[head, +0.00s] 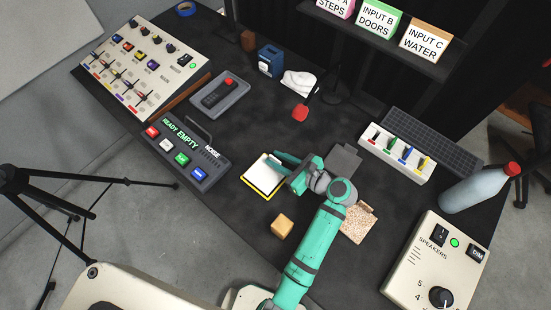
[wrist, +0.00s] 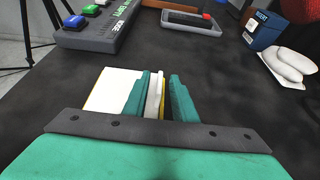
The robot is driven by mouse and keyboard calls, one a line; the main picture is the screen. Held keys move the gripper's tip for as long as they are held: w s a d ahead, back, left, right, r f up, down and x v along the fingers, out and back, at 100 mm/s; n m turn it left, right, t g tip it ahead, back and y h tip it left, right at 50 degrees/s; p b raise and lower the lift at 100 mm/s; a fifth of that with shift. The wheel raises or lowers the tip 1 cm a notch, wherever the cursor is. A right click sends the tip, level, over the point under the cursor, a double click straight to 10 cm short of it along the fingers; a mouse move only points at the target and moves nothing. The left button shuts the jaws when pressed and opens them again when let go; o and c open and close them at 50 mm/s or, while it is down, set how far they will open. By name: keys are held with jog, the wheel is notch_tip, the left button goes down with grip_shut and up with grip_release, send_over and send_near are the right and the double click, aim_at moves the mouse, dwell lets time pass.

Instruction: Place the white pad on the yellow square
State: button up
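The white pad (head: 263,171) lies flat over the yellow square (head: 258,191), whose yellow shows along its near edges. In the wrist view the pad (wrist: 104,92) is left of and under my fingers, with a yellow strip (wrist: 163,105) showing between them. My gripper (head: 283,164) is over the pad's right side. In the wrist view my gripper (wrist: 160,98) has its two teal fingers apart. A pale upright piece (wrist: 154,95) stands beside the left finger, with a gap to the right finger. I cannot tell whether it belongs to the pad. My fingers hide the pad's right part.
A button box (head: 185,152) lies left of the pad, and a wooden cube (head: 282,225) sits in front. A grey tray (head: 219,95), a blue box (head: 270,60) and a red object (head: 300,112) are farther back. The dark tabletop behind the pad is clear.

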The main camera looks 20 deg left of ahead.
jog(key=v, duration=1.1)
jog(key=shift+s+r, duration=0.1)
